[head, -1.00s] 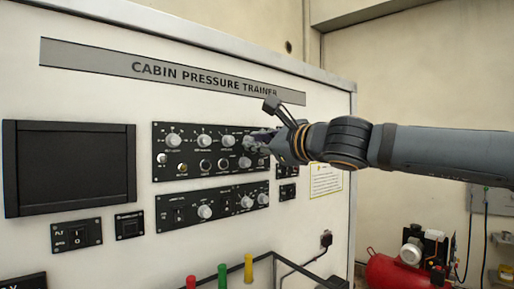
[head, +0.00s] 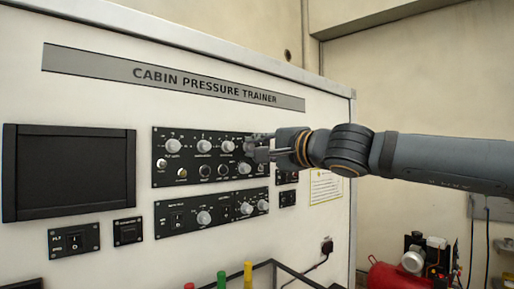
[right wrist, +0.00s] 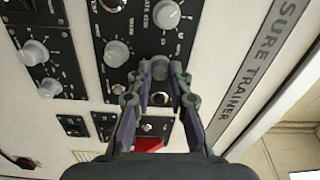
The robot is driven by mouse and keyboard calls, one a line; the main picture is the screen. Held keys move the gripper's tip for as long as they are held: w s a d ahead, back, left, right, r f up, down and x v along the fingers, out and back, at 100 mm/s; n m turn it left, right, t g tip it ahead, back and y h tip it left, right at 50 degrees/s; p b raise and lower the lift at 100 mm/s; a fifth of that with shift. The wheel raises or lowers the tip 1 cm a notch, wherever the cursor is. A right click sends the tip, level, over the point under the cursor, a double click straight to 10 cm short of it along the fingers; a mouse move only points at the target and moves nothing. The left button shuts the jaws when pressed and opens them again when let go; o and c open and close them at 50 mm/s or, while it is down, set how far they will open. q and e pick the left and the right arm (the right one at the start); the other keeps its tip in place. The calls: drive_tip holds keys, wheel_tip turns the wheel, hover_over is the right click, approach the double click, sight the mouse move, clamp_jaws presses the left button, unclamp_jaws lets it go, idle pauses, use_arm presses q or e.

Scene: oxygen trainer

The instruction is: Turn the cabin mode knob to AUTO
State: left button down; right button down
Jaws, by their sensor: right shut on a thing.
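The upper black control panel (head: 162,186) on the white trainer carries several grey knobs. My right gripper (head: 250,147) reaches in from the right to the right end of its top row. In the right wrist view my right gripper (right wrist: 161,77) has its fingertips closed around a grey round knob (right wrist: 160,72), which I take for the cabin mode knob. The fingers cover its markings, so I cannot read its label or its pointer. In the head view the gripper hides this knob. My left gripper is not in view.
A neighbouring top-row knob (head: 227,147) is close to the left of the gripper. Another knob (head: 244,167) lies just below it. A lower panel (head: 162,232) holds more knobs. A red compressor (head: 392,275) stands at the lower right.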

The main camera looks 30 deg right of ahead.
drive_tip(key=shift+f+n, duration=0.1)
drive_tip(key=shift+n, duration=1)
drive_tip(key=c, duration=1.3)
unclamp_jaws()
drive_tip(key=shift+a, duration=0.1)
drive_tip(key=shift+o, duration=0.2)
drive_tip(key=shift+s, duration=0.3)
drive_tip(key=s, duration=0.7)
drive_tip(key=shift+d, duration=0.35)
